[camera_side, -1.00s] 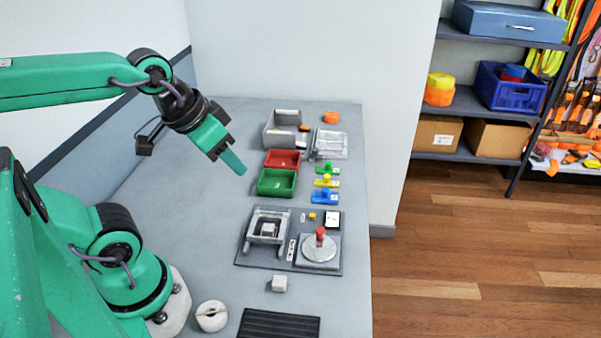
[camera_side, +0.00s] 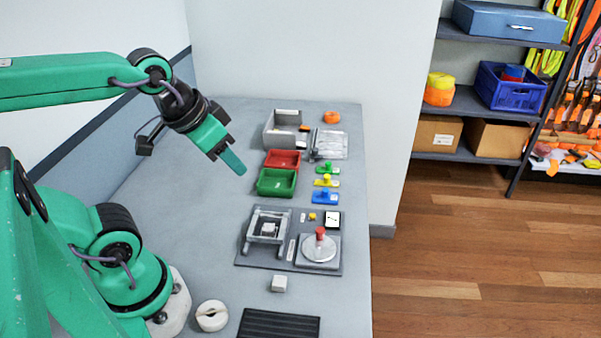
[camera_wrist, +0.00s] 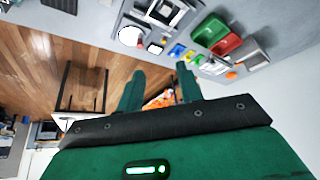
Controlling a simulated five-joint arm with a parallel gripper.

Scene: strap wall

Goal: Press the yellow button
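The yellow button (camera_side: 326,181) sits on a small yellow base on the grey table, between a green button (camera_side: 327,169) and a blue button (camera_side: 325,196). It also shows small in the wrist view (camera_wrist: 187,56), near the fingertips in the picture. My gripper (camera_side: 240,169) is raised above the table, to the left of the buttons in the side view, and touches nothing. In the wrist view its two green fingers (camera_wrist: 159,73) stand apart with nothing between them.
A green bin (camera_side: 277,182) and a red bin (camera_side: 282,159) lie left of the buttons in the side view. A grey panel (camera_side: 285,262) with a red-knobbed disc is in front of them. A grey box (camera_side: 283,129) stands at the back. The table's left part is clear.

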